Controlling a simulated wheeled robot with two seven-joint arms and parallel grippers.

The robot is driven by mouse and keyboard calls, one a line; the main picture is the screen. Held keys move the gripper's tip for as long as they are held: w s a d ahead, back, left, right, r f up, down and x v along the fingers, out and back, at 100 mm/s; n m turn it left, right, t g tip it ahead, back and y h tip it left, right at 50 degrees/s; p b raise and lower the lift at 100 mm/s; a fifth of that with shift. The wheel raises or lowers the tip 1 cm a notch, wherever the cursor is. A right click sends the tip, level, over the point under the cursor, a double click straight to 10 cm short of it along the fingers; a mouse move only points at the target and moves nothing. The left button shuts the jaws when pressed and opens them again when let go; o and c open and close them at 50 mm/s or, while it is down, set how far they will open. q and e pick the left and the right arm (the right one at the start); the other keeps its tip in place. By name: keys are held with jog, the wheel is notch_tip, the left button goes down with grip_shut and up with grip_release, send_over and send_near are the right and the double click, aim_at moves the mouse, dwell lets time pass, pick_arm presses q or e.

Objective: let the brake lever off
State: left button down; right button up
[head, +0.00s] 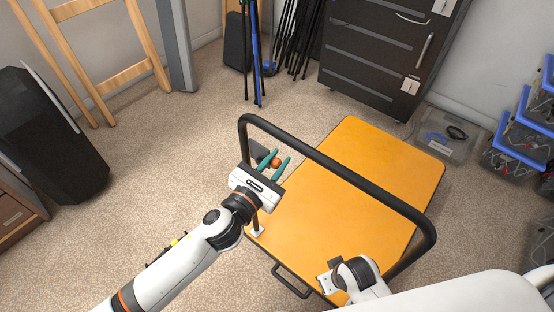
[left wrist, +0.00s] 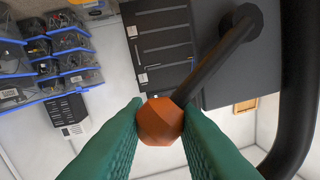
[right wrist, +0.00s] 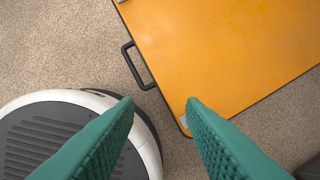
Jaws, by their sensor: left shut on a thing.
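The brake lever shows best in the left wrist view: a dark rod (left wrist: 218,62) that ends in an orange-red faceted knob (left wrist: 160,121). In the head view the knob (head: 275,162) is a small round spot by the left end of the cart's black push bar. My left gripper (head: 281,160) has its teal fingers on both sides of the knob and is shut on it. The rod's base is partly hidden in the head view. My right gripper (right wrist: 160,103) is open and empty above the floor beside the cart's near corner.
The cart's orange platform (head: 400,165) lies under the black push bar (head: 350,171). A small black side handle (head: 291,282) sticks out at its near edge. A dark drawer cabinet (head: 385,55) and blue bins (head: 515,150) stand beyond.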

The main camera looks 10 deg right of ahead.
pick_arm(q)
jog(key=c, duration=1.3)
grip_release()
jog(key=shift+o, duration=0.2)
